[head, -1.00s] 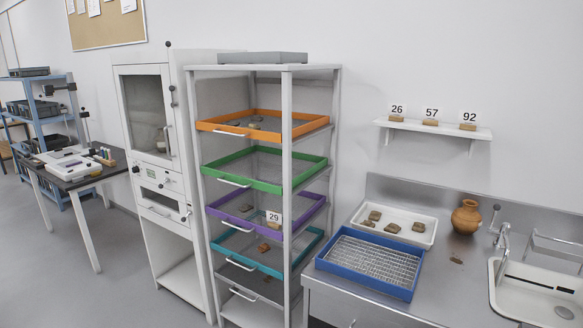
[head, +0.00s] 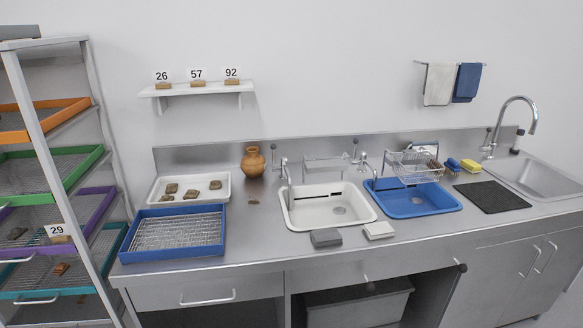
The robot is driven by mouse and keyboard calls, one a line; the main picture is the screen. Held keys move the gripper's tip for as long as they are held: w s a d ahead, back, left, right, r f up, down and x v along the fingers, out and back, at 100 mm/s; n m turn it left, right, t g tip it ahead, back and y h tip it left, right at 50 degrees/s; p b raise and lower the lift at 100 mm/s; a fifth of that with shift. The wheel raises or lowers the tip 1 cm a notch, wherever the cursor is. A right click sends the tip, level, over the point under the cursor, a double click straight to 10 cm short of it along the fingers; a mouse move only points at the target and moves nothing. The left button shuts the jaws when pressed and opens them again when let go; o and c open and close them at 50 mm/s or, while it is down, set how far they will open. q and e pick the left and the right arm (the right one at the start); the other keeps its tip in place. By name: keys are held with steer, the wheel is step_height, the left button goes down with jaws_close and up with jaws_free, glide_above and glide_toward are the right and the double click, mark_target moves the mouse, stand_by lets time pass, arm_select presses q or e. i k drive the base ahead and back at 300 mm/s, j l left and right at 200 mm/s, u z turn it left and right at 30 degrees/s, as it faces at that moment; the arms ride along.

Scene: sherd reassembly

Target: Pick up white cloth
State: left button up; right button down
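A white cloth (head: 439,85) hangs on a wall rail at the upper right of the head view. A blue cloth (head: 467,82) hangs beside it on the right, on the same rail. The white cloth hangs flat against the wall, above the counter. Neither of my grippers shows in the head view.
A steel counter (head: 270,225) runs below the rail. It holds a blue rack tray (head: 180,252), a white sherd tray (head: 238,197), a clay jar (head: 253,162), a white basin (head: 290,222) and a blue basin (head: 450,208). A tall faucet (head: 534,118) rises right of the cloths.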

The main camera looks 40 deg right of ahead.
mark_target(373, 231)
steer(key=z, duration=1.95)
